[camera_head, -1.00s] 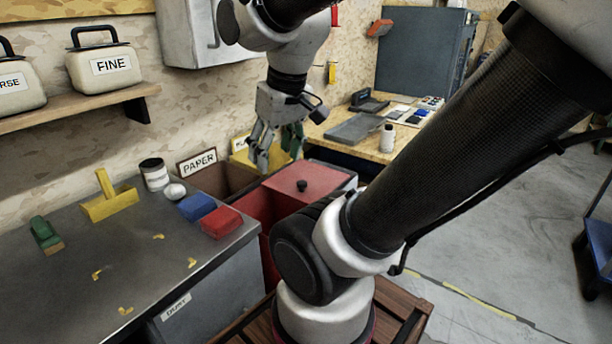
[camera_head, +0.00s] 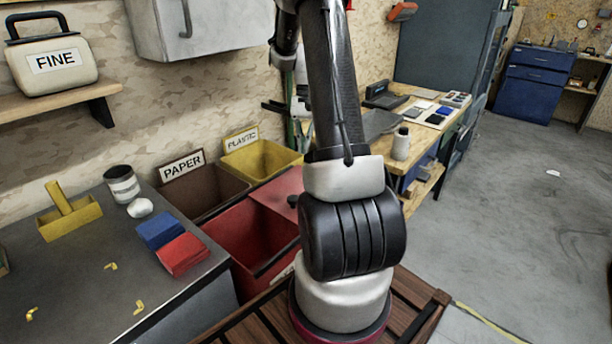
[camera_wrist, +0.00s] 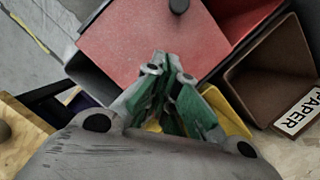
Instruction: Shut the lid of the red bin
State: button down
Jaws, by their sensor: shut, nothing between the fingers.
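The red bin (camera_head: 238,230) stands between the metal cabinet and my arm in the head view. Its left part is open, and its flat red lid (camera_head: 272,190) with a black knob (camera_head: 292,201) lies over the right part, partly hidden behind my arm. In the wrist view the lid (camera_wrist: 150,35) fills the upper middle, the knob (camera_wrist: 178,5) is at the top edge, and the bin's open part (camera_wrist: 238,18) is to its right. My gripper (camera_wrist: 167,65) is shut and empty, its green-padded fingers over the lid's near edge in the picture; contact cannot be told.
A brown PAPER bin (camera_head: 190,190) and a yellow PLASTIC bin (camera_head: 262,158) stand behind the red bin. A metal cabinet (camera_head: 95,270) with a red block (camera_head: 182,254) and a blue block (camera_head: 160,232) is at left. A wooden workbench (camera_head: 410,145) is at right.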

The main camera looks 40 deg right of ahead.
send_over(302, 189)
jog(key=shift+m, duration=0.4)
notch_tip(302, 189, down, 9)
jog(key=shift+w+r, duration=0.1)
jog(key=shift+r, duration=0.05)
jog(key=a, duration=0.1)
jog(key=s+a, duration=0.1)
jog(key=shift+s+a+f, duration=0.25)
jog(key=shift+s+a, duration=0.1)
jog(key=shift+a, duration=0.05)
jog(key=shift+s+a, duration=0.25)
jog(key=shift+a, duration=0.05)
